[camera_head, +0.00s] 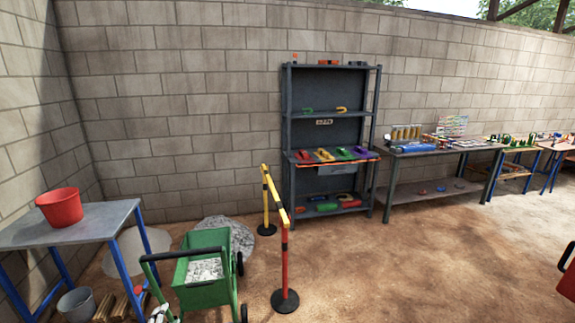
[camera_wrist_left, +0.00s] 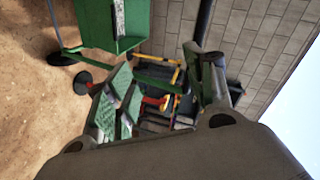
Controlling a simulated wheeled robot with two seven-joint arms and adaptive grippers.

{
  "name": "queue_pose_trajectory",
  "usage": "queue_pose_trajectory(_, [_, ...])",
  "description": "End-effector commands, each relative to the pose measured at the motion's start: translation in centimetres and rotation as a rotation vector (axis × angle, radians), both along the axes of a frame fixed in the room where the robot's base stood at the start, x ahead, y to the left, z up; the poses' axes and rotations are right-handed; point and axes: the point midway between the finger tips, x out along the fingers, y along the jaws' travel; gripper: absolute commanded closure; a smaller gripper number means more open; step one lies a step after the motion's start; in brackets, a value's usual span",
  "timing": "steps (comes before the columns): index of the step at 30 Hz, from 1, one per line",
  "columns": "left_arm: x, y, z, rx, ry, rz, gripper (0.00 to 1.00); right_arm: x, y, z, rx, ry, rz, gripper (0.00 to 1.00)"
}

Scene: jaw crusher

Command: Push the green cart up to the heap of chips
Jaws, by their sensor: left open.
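The green cart (camera_head: 203,292) stands at the lower middle of the head view, with grey-white material in its tray and a black push bar on its near left side. Its green body also shows at the top of the left wrist view (camera_wrist_left: 112,32). The grey heap of chips (camera_head: 232,228) lies on the ground by the block wall, just behind the cart and partly hidden by it. My left gripper (camera_head: 160,314) shows only in part at the bottom edge, near the cart's handle side. In the left wrist view its fingers (camera_wrist_left: 160,95) are apart; contact with the handle cannot be told. My right gripper is out of view.
A yellow-and-red barrier (camera_head: 285,250) stands right of the cart and heap. A table (camera_head: 100,220) with a red bucket (camera_head: 60,207) stands left; a metal bucket (camera_head: 76,304) is below. Shelves (camera_head: 288,130) line the wall. Open sandy ground lies right of the barrier.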

Motion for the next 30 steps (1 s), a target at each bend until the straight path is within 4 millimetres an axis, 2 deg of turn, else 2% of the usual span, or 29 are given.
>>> queue_pose_trajectory(1, [-0.7, 0.2, -2.5, -0.043, 0.037, 0.013, 0.46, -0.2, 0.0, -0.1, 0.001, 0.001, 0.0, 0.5])
queue_pose_trajectory(3, [-1.7, 0.3, -5.6, -0.105, 0.083, 0.031, 0.46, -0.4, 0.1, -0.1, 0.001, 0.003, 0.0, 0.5])
queue_pose_trajectory(8, [-4.6, 0.3, -12.4, -0.235, 0.185, 0.082, 0.46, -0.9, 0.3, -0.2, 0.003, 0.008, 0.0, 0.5])
queue_pose_trajectory(15, [-10.6, -0.3, -21.7, -0.406, 0.341, 0.177, 0.46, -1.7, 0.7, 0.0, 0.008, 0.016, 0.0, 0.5])
queue_pose_trajectory(23, [-19.1, -1.8, -30.0, -0.562, 0.506, 0.299, 0.46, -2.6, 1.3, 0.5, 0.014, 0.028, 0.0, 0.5])
queue_pose_trajectory(30, [-28.4, -3.9, -35.8, -0.669, 0.656, 0.421, 0.46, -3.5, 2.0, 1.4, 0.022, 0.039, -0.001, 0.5])
